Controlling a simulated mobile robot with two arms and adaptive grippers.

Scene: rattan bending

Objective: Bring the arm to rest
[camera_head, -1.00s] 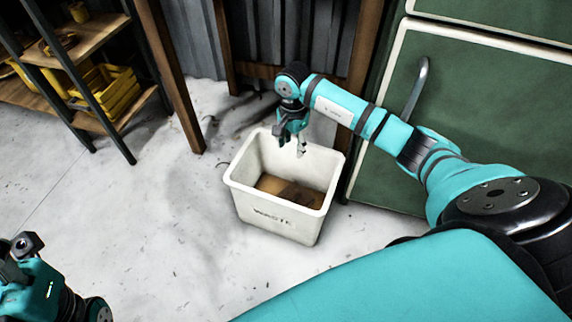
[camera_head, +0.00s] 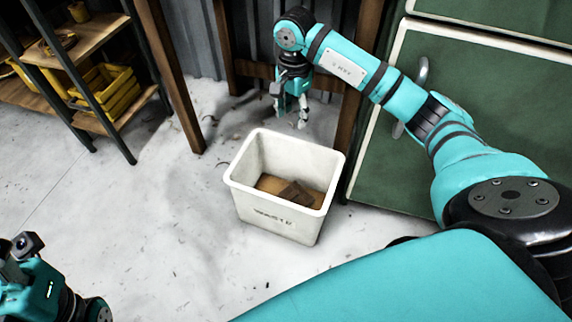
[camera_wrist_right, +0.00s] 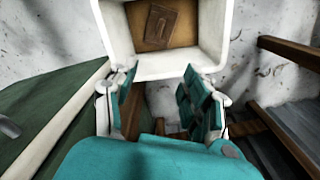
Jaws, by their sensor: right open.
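My right gripper (camera_head: 297,117) hangs pointing down in the head view, above the far rim of the white waste bin. In the right wrist view my right gripper (camera_wrist_right: 160,95) has its two teal-padded fingers spread apart with nothing between them. My left arm shows at the lower left corner of the head view; its fingers are not visible there.
The white waste bin (camera_head: 277,225) stands on the floor with a flat dark brown piece (camera_head: 291,192) inside. A green cabinet (camera_head: 400,170) with a metal handle is at the right. A shelf (camera_head: 85,40) with yellow crates (camera_head: 108,90) is at the left. The floor between is open.

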